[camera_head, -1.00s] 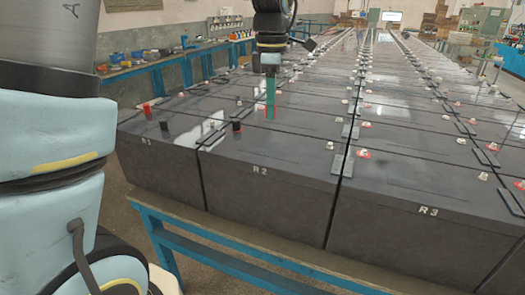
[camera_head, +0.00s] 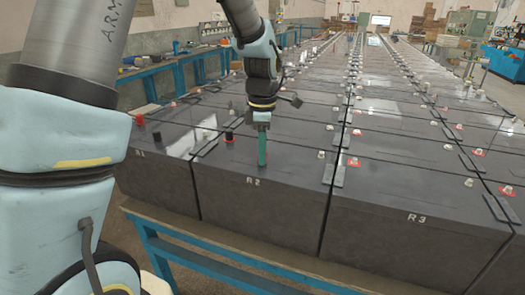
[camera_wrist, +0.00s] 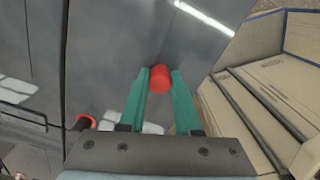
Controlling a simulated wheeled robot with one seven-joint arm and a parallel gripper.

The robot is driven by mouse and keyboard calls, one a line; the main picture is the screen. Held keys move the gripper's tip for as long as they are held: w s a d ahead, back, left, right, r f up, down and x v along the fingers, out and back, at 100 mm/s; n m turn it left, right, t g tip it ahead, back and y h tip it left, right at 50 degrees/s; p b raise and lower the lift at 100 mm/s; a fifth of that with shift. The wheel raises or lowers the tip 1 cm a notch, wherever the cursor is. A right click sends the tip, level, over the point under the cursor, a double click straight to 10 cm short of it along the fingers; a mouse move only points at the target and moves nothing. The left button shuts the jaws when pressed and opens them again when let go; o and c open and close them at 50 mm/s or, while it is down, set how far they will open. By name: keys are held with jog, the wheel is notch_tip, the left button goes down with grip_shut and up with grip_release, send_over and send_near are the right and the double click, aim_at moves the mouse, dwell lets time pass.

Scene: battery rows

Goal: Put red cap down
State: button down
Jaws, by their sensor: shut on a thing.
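The red cap (camera_wrist: 160,78) is between the two green fingertips of my gripper (camera_wrist: 160,82) in the wrist view, and the fingers are shut on it. In the head view my gripper (camera_head: 262,163) points down over the top of the dark battery marked R2 (camera_head: 262,186).
Another red cap (camera_head: 140,120) stands on the battery marked R1. Black caps (camera_head: 156,136) (camera_head: 229,135) stand near the front. Bare terminals and flat connector bars (camera_head: 328,172) lie across the rows. A blue bench (camera_head: 160,75) runs along the wall.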

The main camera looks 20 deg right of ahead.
jog(key=shift+f, duration=0.15)
jog(key=c, duration=0.6)
grip_release()
notch_tip(320, 180, up, 12)
jog(key=b, duration=0.2)
jog(key=w+a+f+m, duration=0.1)
jog(key=a+f+m, duration=0.2)
jog(key=a, duration=0.5)
jog(key=w+a+f+m, duration=0.1)
jog(key=a+f+m, duration=0.2)
jog(key=a, duration=0.5)
jog(key=s+a+f+m, duration=0.3)
jog(key=a+m, duration=0.1)
jog(key=a, duration=0.3)
jog(key=s+a+f+m+t, duration=0.1)
jog(key=s+a+f+m, duration=0.2)
jog(key=a, duration=0.4)
jog(key=shift+f+m+t, duration=0.25)
jog(key=shift+m+t, duration=0.05)
jog(key=shift+m, duration=0.3)
jog(key=shift+a, duration=0.1)
